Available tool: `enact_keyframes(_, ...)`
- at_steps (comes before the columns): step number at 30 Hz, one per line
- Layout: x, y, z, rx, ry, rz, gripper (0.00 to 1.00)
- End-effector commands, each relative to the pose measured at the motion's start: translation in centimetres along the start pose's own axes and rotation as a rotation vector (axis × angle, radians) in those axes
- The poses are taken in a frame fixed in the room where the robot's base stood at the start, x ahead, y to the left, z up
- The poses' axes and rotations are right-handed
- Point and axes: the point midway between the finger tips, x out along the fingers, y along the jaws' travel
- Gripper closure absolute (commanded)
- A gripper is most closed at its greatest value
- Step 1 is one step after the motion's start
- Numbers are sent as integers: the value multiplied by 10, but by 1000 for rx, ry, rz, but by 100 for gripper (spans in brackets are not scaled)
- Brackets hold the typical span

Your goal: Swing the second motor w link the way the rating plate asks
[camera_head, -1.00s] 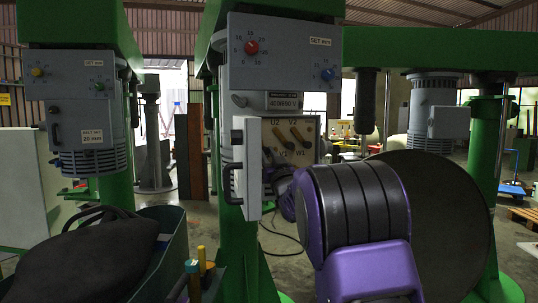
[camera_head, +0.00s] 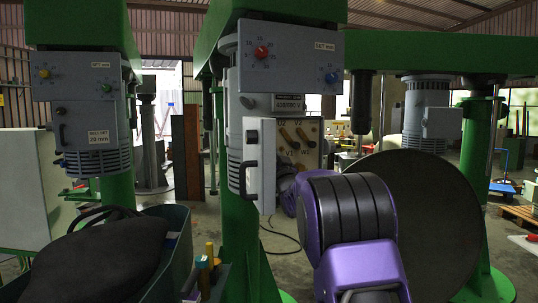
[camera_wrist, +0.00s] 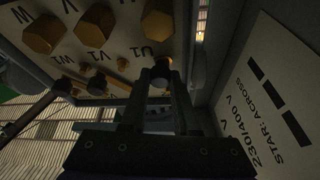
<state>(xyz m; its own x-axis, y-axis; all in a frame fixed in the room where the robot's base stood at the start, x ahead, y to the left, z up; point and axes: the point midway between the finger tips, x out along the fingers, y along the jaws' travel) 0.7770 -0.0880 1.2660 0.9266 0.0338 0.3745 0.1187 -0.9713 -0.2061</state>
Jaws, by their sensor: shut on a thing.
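The second motor (camera_head: 236,165) hangs on the middle green column, its terminal box door (camera_head: 260,165) open. The terminal board (camera_head: 312,140) shows brass links (camera_head: 302,136) lying slanted between the U2, V2 and V1, W1 marks. In the wrist view my gripper (camera_wrist: 160,88) is shut on a small dark knob at the U1 mark, seemingly the w link's; the link's bar is mostly hidden. Gold bolts (camera_wrist: 97,24) stand along the board. The rating plate (camera_wrist: 268,105) beside it reads 230/400 V, STAR: ACROSS. My gripper is hidden in the head view.
The open door and box walls stand close around my gripper. Another motor (camera_head: 90,155) is at left and a third (camera_head: 427,115) at right. A green bin (camera_head: 180,245) with a dark bundle stands at front left. A large dark disc (camera_head: 440,210) stands behind my arm.

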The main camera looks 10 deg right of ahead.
Motion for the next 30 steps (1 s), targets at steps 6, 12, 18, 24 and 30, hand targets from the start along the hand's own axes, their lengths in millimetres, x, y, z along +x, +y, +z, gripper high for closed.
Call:
enact_keyframes(6, 0, 0, -1, 1, 1, -1, 100)
enact_keyframes(12, 0, 0, -1, 1, 1, -1, 69)
enact_keyframes(18, 0, 0, -1, 1, 1, -1, 40)
enact_keyframes(24, 0, 0, 0, 1, 1, 0, 40)
enact_keyframes(30, -8, 0, 0, 1, 0, 0, 40)
